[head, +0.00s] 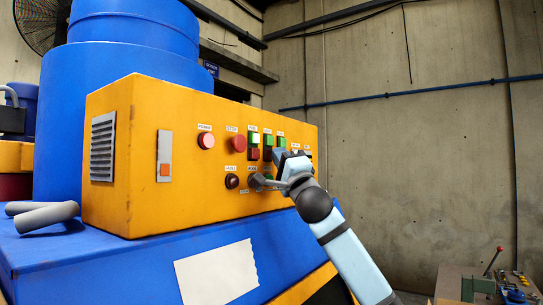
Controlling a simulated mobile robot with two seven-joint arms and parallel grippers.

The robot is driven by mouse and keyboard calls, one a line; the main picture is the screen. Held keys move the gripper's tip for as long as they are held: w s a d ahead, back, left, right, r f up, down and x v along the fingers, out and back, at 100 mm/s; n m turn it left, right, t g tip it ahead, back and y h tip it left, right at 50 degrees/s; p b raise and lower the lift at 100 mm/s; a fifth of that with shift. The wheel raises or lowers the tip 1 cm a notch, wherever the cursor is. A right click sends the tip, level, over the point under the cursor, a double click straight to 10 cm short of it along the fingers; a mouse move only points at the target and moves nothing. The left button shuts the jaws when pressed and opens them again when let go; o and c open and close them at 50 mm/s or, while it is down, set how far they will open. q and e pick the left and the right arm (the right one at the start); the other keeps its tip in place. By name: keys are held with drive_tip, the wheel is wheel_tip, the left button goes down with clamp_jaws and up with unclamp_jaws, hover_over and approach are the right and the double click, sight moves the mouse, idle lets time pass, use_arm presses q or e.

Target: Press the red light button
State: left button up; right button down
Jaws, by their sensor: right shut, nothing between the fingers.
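A yellow control box (150,190) carries a row of labelled controls on its front. A round red light button (206,140) is at the upper left of the row. A larger red stop button (238,144) is to its right. My left gripper is not in view.
Small green and red square buttons (254,146) are just above my right gripper. A dark round knob (232,181) is left of it. Space left of the red buttons is clear.

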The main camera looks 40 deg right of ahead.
drive_tip(key=shift+s+d+b, duration=0.2)
drive_tip(key=shift+s+b, duration=0.1)
drive_tip(key=shift+s, duration=0.5)
drive_tip(key=shift+s+d+b, duration=0.25)
drive_tip(key=shift+s, duration=0.55)
drive_tip(key=shift+s+d+b, duration=0.2)
drive_tip(key=shift+s+b, duration=0.05)
drive_tip(key=shift+s, duration=0.55)
drive_tip(key=shift+s+d+b, duration=0.25)
drive_tip(key=shift+s, duration=0.55)
